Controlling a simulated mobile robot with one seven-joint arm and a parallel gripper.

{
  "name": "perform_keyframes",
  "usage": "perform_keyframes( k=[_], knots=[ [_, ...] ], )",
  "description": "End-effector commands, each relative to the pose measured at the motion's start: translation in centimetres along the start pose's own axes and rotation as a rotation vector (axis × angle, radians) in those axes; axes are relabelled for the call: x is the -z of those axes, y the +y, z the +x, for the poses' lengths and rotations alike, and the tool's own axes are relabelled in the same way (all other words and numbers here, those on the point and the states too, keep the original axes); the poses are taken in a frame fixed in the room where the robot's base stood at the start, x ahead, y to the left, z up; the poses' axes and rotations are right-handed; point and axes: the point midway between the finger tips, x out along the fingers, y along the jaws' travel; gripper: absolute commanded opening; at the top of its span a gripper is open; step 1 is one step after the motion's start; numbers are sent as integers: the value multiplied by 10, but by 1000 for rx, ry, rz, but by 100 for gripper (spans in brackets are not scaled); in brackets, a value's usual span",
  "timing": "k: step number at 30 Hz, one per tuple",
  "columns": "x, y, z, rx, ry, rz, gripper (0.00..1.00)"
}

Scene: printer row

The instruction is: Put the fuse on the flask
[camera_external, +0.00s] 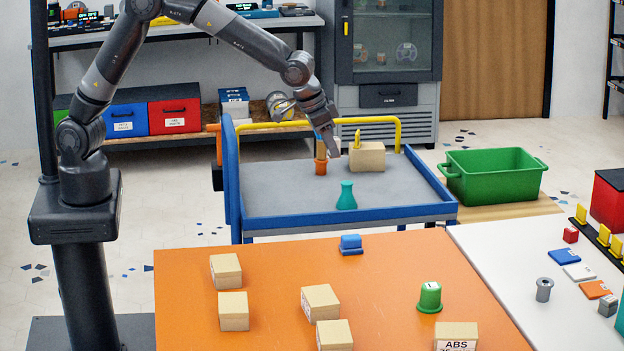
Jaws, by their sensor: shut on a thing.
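The teal flask (346,196) stands upright near the front edge of the blue-rimmed grey cart top. A small orange cylinder (321,163), which looks like the fuse, is upright behind the flask and a little to its left. My gripper (327,147) points down and is shut on the upper part of this cylinder. The fingers partly hide its top. I cannot tell whether its bottom touches the cart top. The fuse and the flask are apart.
A cardboard box (367,157) with a yellow piece (357,139) on top stands close to the right of my gripper. The cart (270,195) has a raised blue rim and a yellow rail. A green bin (493,175) stands to the right. The orange table (250,310) in front holds several boxes.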

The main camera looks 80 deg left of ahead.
Motion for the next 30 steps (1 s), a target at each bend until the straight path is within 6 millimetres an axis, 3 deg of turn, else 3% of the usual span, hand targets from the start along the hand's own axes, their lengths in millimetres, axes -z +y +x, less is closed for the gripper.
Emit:
perform_keyframes(
  k=[4, 7, 21, 30],
  knots=[
    [-11, -2, -11, -8, 1, 24, 1],
    [-11, -8, -7, -8, 0, 29, 1],
    [24, -81, 70, -10, 0, 28, 1],
    [26, -91, 89, -10, 1, 31, 1]
  ],
)
